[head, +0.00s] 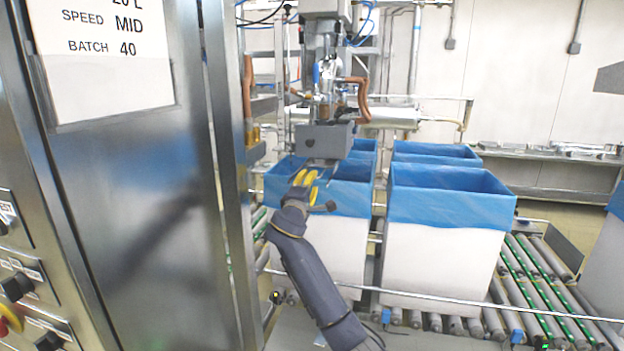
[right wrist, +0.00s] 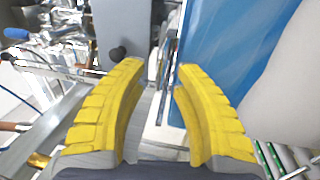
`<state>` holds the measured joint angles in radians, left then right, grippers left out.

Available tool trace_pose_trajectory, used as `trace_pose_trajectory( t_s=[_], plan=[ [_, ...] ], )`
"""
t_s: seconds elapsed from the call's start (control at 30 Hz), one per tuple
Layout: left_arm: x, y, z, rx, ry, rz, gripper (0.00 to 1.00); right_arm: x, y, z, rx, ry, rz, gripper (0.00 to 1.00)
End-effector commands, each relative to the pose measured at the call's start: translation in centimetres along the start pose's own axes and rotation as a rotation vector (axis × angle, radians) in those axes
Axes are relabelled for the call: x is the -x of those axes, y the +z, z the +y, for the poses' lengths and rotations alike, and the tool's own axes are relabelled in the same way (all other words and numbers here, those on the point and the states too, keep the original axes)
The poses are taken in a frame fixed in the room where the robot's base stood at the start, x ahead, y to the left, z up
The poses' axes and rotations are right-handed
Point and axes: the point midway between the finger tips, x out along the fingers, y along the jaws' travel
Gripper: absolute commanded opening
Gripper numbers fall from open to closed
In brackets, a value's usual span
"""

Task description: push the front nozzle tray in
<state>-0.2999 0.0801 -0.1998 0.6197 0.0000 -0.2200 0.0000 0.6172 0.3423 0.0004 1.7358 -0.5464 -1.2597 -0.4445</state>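The grey nozzle block (head: 325,140) hangs above the front left blue-lined box. A thin metal piece (head: 322,162), which looks like the nozzle tray, shows just under the block. My right gripper (head: 305,176) has yellow fingers and is just below and left of that piece. In the right wrist view my right gripper (right wrist: 160,78) is open, its fingers apart. A thin metal edge (right wrist: 171,85) shows between and beyond the fingertips, perhaps the tray; I cannot tell whether they touch. The nozzle block (right wrist: 120,22) with a dark knob is ahead. My left gripper is out of view.
White boxes with blue liners, front left (head: 325,235) and front right (head: 440,255), stand on a roller conveyor (head: 545,290). A steel cabinet (head: 130,210) fills the left. A rail (head: 450,299) runs across the front. Pipes and hoses surround the nozzle.

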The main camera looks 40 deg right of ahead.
Motion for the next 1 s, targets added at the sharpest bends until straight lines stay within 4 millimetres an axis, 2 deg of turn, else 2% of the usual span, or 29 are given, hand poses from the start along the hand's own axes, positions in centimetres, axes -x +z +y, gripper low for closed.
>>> trace_pose_trajectory(
  t_s=[0.1, 0.3, 0.7, 0.73, 1.0],
  plan=[
    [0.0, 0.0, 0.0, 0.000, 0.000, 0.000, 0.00, -1.4, 0.0, 0.1, 0.000, 0.001, 0.000, 0.30],
    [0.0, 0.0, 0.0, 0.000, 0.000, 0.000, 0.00, -2.8, 0.0, 0.0, 0.001, 0.001, 0.000, 0.30],
    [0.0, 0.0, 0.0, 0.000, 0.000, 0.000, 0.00, -3.1, 0.0, 0.0, -0.001, 0.000, 0.001, 0.30],
    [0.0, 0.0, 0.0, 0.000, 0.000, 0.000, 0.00, -3.1, 0.0, 0.0, -0.001, 0.000, 0.001, 0.33],
    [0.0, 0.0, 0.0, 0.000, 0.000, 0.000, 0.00, -3.1, 0.0, 0.0, 0.000, 0.000, 0.000, 0.02]
  ],
)
